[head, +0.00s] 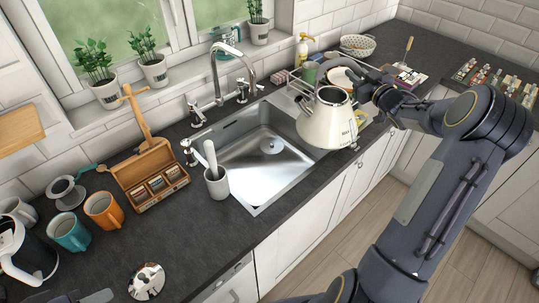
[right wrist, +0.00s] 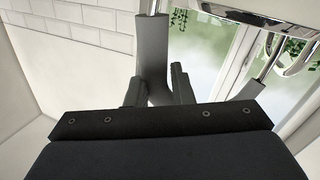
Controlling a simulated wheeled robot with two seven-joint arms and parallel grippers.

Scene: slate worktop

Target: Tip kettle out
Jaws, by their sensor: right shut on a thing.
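A cream kettle (head: 326,124) with an open top and dark lettering is held up at the right end of the sink. Its spout side faces left, towards the basin, and it looks roughly upright, with at most a slight tilt. My right gripper (head: 370,90) is shut on its handle, right of the body. In the right wrist view the grey handle (right wrist: 152,55) with metal rods sits between my fingers (right wrist: 158,92). The steel sink (head: 262,178) is below and left of the kettle; its basin looks empty. No liquid shows.
A chrome tap (head: 216,72) arches over the back of the sink. A grey utensil pot (head: 216,183) stands at its front left. A dish rack (head: 298,84) is behind the kettle. Mugs (head: 104,210), a wooden tea box (head: 152,178) and a white-and-black kettle (head: 22,250) stand left.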

